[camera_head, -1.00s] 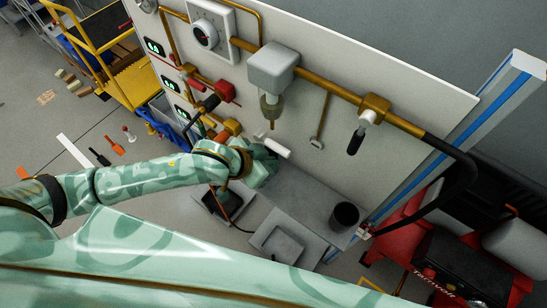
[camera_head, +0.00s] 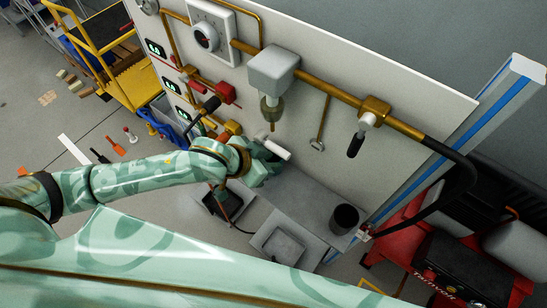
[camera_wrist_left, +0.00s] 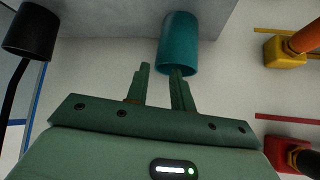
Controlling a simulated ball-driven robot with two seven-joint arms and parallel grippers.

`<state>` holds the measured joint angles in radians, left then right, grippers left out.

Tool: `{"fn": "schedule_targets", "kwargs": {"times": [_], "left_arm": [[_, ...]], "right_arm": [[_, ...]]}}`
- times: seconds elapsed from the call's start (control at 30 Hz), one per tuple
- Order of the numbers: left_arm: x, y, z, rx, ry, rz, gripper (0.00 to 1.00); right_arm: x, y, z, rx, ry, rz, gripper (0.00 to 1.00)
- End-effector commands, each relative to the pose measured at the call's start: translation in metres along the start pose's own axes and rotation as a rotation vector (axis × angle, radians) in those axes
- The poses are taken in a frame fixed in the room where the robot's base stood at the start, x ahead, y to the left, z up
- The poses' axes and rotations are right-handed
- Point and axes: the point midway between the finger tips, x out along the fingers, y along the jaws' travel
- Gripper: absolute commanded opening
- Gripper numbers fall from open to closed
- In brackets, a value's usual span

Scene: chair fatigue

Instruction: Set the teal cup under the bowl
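The teal cup (camera_wrist_left: 178,40) shows in the left wrist view, its open end facing the camera; in the head view I cannot pick it out behind my gripper. My left gripper (camera_wrist_left: 160,78) is open. One fingertip overlaps the cup's rim in the picture, the other is beside it; I cannot tell whether either touches. In the head view the left gripper (camera_head: 264,165) is low at the wall panel, over the left end of the grey shelf. The translucent bowl (camera_head: 270,108) hangs under a grey housing (camera_head: 273,67), above the gripper. My right gripper is not in view.
A white cylinder (camera_head: 277,149) sits close above the gripper. A black cup (camera_head: 344,217) stands toward the shelf's (camera_head: 302,197) right end. Brass pipes and a black-handled valve (camera_head: 356,145) are on the panel. The shelf between gripper and black cup is clear.

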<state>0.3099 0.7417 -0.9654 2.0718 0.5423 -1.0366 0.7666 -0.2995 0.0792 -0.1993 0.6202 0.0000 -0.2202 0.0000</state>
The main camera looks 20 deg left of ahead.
Motion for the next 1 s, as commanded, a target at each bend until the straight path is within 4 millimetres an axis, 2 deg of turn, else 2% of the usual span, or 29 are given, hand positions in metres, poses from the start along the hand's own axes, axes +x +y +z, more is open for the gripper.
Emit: {"fn": "schedule_targets", "kwargs": {"times": [0.03, 0.2, 0.4, 0.57, 1.0], "left_arm": [[-0.015, 0.000, -0.002, 0.002, -0.001, 0.000, 0.24], [-0.056, 0.000, -0.003, 0.000, 0.000, 0.000, 0.24], [-0.087, 0.000, -0.001, 0.000, 0.000, 0.000, 0.24], [-0.095, 0.000, -0.001, 0.000, 0.000, 0.001, 0.24], [-0.095, 0.000, -0.001, -0.001, 0.001, 0.001, 0.24]], "right_arm": [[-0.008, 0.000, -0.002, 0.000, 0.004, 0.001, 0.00], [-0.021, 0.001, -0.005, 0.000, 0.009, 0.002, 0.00], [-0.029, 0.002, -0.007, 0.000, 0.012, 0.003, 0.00], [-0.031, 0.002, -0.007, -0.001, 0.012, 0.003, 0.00], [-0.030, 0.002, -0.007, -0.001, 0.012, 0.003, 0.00]]}}
